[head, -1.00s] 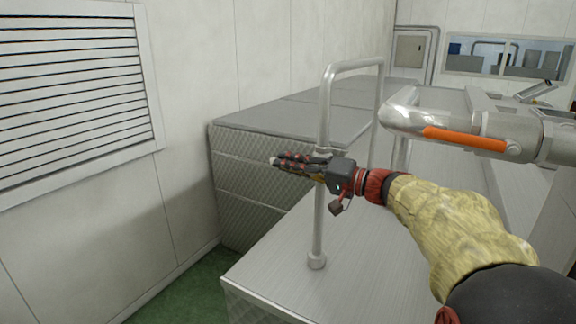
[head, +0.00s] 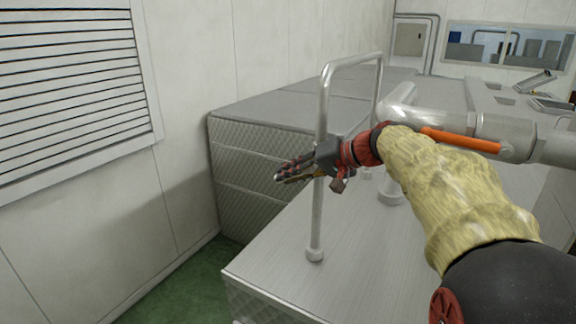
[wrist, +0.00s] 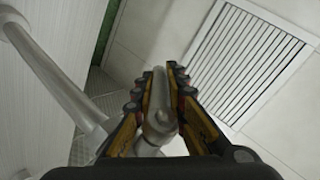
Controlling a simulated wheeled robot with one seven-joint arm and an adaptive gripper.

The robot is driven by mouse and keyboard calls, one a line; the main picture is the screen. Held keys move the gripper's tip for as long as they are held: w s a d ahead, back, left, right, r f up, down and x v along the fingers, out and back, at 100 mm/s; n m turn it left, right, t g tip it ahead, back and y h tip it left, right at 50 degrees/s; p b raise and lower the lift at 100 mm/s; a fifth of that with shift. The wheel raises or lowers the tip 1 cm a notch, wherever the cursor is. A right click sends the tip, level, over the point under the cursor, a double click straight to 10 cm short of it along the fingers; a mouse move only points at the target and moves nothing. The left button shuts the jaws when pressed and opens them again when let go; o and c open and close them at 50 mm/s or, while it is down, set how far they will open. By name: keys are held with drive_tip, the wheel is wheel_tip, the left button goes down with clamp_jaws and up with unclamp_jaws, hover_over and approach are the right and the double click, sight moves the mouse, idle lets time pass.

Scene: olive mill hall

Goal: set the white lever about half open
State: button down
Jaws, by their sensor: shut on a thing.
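The white lever (wrist: 160,80) shows in the wrist view as a pale bar with a rounded hub at its near end. It lies lengthwise between the two fingers of my gripper (wrist: 160,90), which are shut on it. In the head view my gripper (head: 294,170) is at the upright of the bent metal pipe (head: 316,220), with its fingers pointing left and slightly down. There the fingers hide most of the lever and the valve body, so the lever's exact angle is hard to tell.
An orange lever (head: 461,140) sits on a thick pipe (head: 508,135) to the right, partly behind my forearm. The metal bench top (head: 290,270) is bare in front. A quilted metal block (head: 250,185) stands behind. A louvred vent (head: 70,90) is on the left wall.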

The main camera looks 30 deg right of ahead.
drive_tip(key=shift+s+d+f+g+h+p, duration=0.1)
drive_tip(key=shift+s+f+g+h+p, duration=0.15)
drive_tip(key=shift+g+p, duration=0.25)
drive_tip(key=shift+f, duration=0.1)
drive_tip(key=c, duration=1.8)
unclamp_jaws()
